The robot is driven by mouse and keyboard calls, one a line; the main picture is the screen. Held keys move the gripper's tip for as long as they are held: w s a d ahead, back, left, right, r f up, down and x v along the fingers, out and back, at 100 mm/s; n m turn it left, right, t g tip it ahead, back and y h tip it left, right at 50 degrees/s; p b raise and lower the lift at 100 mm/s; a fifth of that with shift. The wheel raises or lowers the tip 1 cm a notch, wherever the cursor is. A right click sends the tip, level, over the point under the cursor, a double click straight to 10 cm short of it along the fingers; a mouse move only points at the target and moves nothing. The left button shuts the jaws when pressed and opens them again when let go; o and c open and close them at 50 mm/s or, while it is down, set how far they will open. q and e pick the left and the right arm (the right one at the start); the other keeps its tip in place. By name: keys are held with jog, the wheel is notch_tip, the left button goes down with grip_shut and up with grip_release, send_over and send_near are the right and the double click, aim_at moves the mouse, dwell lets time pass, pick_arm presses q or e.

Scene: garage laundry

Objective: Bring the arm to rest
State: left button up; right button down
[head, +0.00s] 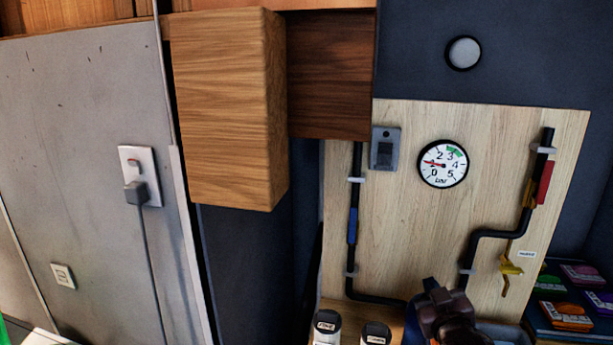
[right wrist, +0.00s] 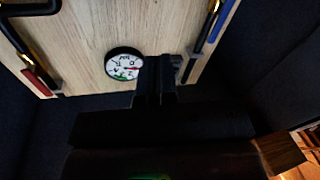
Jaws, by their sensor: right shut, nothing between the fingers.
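My right gripper (head: 432,286) comes up at the bottom edge of the head view, dark and partly cut off, in front of the lower part of a pale wooden panel (head: 400,240). In the right wrist view its two dark fingers (right wrist: 157,80) are together with nothing between them. That view shows the panel upside down, with the fingers beside the round gauge (right wrist: 125,64). I cannot tell how far the fingers are from the panel. My left gripper is in neither view.
Black pipes (head: 484,234) with a yellow valve handle (head: 511,268) run on the panel. Two white-labelled containers (head: 327,326) stand at the bottom. Colourful boxes (head: 568,310) lie at the right. A wooden cabinet (head: 225,110) hangs at upper left, by a grey wall with a plugged socket (head: 140,175).

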jog(key=s+d+f+m+g, duration=0.2)
jog(key=s+f+g, duration=0.4)
jog(key=s+f, duration=1.9)
jog(key=s, duration=0.3)
jog(key=shift+m, duration=0.3)
jog(key=shift+f, duration=0.1)
